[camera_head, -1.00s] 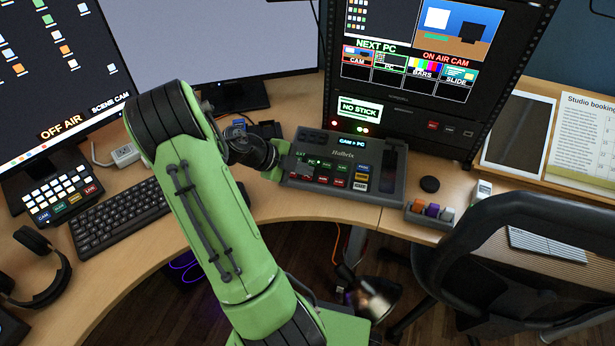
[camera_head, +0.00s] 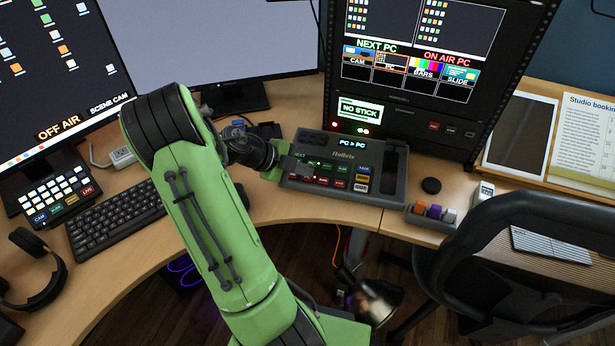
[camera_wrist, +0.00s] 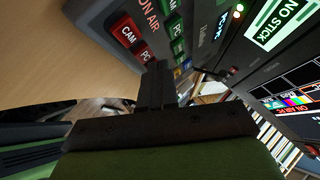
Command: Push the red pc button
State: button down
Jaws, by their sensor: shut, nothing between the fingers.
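The switcher panel (camera_head: 395,170) lies on the desk, and its small display (camera_head: 352,143) reads PC > PC. Its lower row holds red buttons. In the wrist view the red PC button (camera_wrist: 146,53) sits beside the red CAM button (camera_wrist: 127,32), under the ON AIR label, partly covered by my fingers. My gripper (camera_head: 296,167) is over the panel's left end, shut and empty. In the wrist view its fingertips (camera_wrist: 157,72) are right at the PC button; I cannot tell whether they touch it.
The rack monitor (camera_head: 430,50) behind shows ON AIR PC, above a lit NO STICK sign (camera_head: 360,109). A keyboard (camera_head: 115,218) lies left.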

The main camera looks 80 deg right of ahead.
jog(key=shift+r, duration=0.25)
jog(key=r, duration=0.2)
jog(key=r+p, duration=0.1)
jog(key=r, duration=0.1)
jog(key=a+r+p, duration=0.1)
jog(key=shift+r, duration=0.4)
dwell(0.8)
